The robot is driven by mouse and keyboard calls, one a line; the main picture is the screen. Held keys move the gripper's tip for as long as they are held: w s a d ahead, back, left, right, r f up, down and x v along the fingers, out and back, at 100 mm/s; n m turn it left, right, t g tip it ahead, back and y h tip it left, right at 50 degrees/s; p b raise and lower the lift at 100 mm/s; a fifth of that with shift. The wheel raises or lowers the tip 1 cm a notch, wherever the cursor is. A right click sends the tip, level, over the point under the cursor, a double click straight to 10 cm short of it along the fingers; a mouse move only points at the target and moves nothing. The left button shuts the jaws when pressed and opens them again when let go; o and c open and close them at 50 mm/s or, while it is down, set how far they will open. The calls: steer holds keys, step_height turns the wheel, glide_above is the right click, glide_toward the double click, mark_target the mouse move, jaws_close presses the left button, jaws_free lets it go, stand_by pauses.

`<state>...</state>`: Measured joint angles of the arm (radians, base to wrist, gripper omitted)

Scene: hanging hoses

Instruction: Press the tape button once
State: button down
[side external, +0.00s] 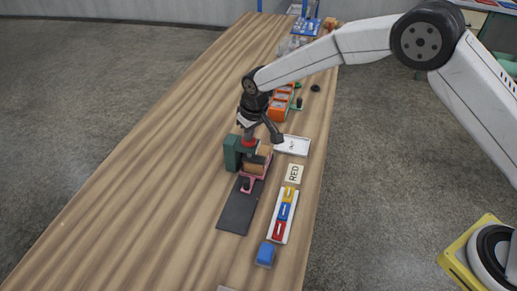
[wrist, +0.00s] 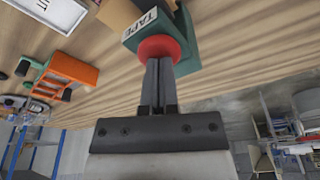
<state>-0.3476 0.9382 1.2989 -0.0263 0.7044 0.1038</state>
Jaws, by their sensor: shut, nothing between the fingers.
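The tape button is a red round cap (wrist: 160,48) on a dark green housing (wrist: 185,35) that carries a white TAPE label (wrist: 141,24) in the wrist view. In the side view the green housing (side external: 232,152) stands on the wooden table, with the red cap (side external: 249,142) just under my gripper. My gripper (wrist: 157,62) is shut and empty, pointing at the cap. Its fingertips overlap the cap's edge in the wrist view and appear to be at or touching it. I cannot tell whether the cap is pushed in.
A tan box (side external: 264,152) and a pink holder (side external: 249,184) sit beside the housing, above a black mat (side external: 237,215). A tray of coloured blocks (side external: 284,213), a RED card (side external: 294,173) and a white sign (side external: 294,145) lie to the right. The table's left side is clear.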

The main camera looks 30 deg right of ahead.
stand_by(0.4)
steer(key=w+v, duration=0.1)
steer(key=v, duration=0.6)
steer(key=shift+w+a+r, duration=0.2)
steer(key=shift+w+r, duration=0.05)
steer(key=shift+r, duration=0.35)
stand_by(0.5)
steer(key=s+d+m, duration=0.1)
steer(key=s+d, duration=0.9)
steer(key=s, duration=0.4)
steer(key=s+d+m, duration=0.2)
steer(key=s+d, duration=0.8)
steer(key=s, duration=0.4)
steer(key=shift+f+h, duration=0.3)
steer(key=shift+f, duration=0.1)
